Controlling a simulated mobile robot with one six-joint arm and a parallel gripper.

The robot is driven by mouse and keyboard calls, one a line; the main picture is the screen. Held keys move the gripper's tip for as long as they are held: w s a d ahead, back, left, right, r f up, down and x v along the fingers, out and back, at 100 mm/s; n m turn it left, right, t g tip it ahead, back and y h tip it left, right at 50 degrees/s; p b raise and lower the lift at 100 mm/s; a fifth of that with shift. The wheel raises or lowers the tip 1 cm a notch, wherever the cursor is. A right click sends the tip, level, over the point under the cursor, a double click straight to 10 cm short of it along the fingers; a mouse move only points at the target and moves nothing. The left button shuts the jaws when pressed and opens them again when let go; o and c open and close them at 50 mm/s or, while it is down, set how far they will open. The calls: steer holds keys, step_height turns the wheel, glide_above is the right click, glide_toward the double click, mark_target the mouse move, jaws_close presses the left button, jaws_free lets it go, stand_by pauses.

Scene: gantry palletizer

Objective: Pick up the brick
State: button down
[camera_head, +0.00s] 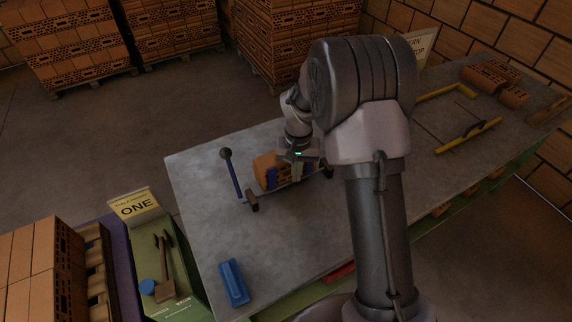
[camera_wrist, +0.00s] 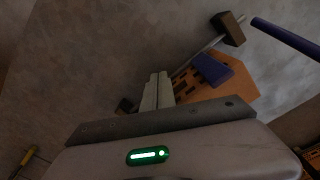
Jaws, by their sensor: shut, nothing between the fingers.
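The orange brick (camera_head: 264,167) sits on the grey table, with blue pieces against its side and a brick-clamp-like tool around or beside it. In the wrist view the brick (camera_wrist: 238,84) lies right of my fingers, and its holed face is partly hidden behind them. My gripper (camera_wrist: 157,91) is shut and empty, its two pale fingers together. They appear close beside the brick and over the tool's metal bar; I cannot tell if they touch. In the head view my gripper's fingertips are hard to make out against the brick.
The tool's blue lever (camera_head: 232,174) with a dark ball stands left of the brick. A blue tool (camera_head: 233,282) lies near the table's front left. Yellow tools (camera_head: 468,136) and loose bricks (camera_head: 490,80) lie at the right. A green tray (camera_head: 185,285) holds a trowel. Brick pallets stand behind.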

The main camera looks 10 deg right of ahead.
steer(key=shift+w+a+p, duration=0.2)
steer(key=shift+w+p, duration=0.1)
steer(key=shift+w, duration=0.5)
steer(key=shift+w+a+p, duration=0.25)
steer(key=shift+w, duration=0.55)
steer(key=shift+w+a+p, duration=0.2)
steer(key=shift+w+p, duration=0.1)
steer(key=shift+w, duration=0.5)
steer(key=s, duration=0.3)
steer(key=shift+d+b, duration=0.35)
steer(key=shift+d, duration=0.05)
steer(key=shift+r, duration=0.1)
